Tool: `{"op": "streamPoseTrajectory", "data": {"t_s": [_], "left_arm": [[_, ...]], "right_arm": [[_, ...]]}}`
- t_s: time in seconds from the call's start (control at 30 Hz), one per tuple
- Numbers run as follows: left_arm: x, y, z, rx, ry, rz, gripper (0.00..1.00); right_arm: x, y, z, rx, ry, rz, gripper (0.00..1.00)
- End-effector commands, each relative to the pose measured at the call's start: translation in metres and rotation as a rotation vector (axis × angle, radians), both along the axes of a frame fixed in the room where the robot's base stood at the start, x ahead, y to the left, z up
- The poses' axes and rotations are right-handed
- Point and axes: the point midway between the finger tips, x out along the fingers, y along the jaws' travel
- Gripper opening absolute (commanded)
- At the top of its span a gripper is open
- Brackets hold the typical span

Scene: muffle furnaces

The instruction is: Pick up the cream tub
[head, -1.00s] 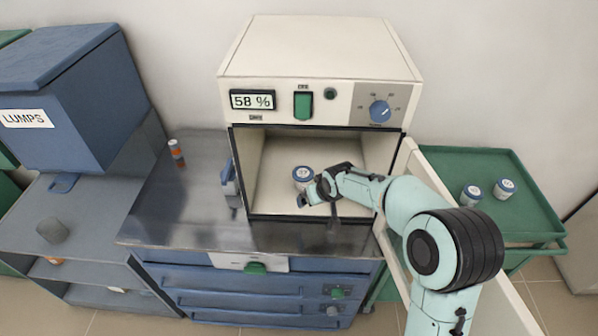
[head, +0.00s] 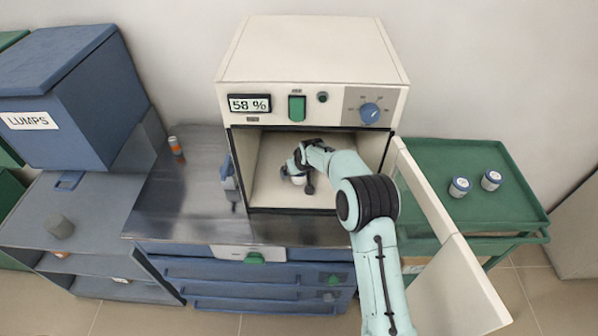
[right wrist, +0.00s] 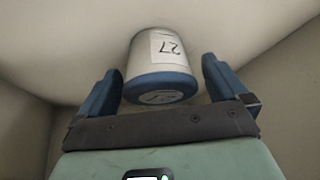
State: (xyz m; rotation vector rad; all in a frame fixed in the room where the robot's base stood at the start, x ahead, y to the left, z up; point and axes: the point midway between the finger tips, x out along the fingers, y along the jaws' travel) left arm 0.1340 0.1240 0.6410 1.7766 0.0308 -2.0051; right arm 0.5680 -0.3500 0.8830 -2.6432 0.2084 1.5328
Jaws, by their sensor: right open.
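The cream tub (right wrist: 157,52) has a blue lid and a white label reading 27. It is inside the open furnace chamber, and in the head view most of it is hidden behind my right gripper (head: 297,172). In the right wrist view the tub is between the two blue fingers of my right gripper (right wrist: 163,88), with a visible gap on each side. The fingers are open and the lid end faces the wrist. My left gripper is not in view.
The furnace (head: 312,65) reads 58 % and its door (head: 440,235) hangs open at the right, beside my arm. Two blue-lidded tubs stand on the green cart (head: 470,210). An orange container (head: 175,146) stands on the metal bench (head: 185,200), left of the furnace.

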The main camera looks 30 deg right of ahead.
Motion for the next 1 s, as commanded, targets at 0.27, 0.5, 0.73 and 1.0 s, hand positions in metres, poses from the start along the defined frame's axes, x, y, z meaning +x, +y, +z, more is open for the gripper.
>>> {"op": "streamPoseTrajectory", "data": {"t_s": [0.27,0.5,0.73,1.0], "left_arm": [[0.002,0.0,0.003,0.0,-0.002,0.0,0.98],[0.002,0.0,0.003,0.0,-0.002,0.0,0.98],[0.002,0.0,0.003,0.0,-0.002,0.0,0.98],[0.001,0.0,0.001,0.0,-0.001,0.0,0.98]], "right_arm": [[0.005,-0.001,-0.008,0.001,-0.001,0.0,1.0],[0.004,-0.001,-0.007,0.0,-0.001,0.0,0.41],[0.005,-0.001,-0.007,0.0,-0.002,0.0,0.4],[0.005,-0.001,0.007,-0.001,-0.005,0.0,0.39]]}}
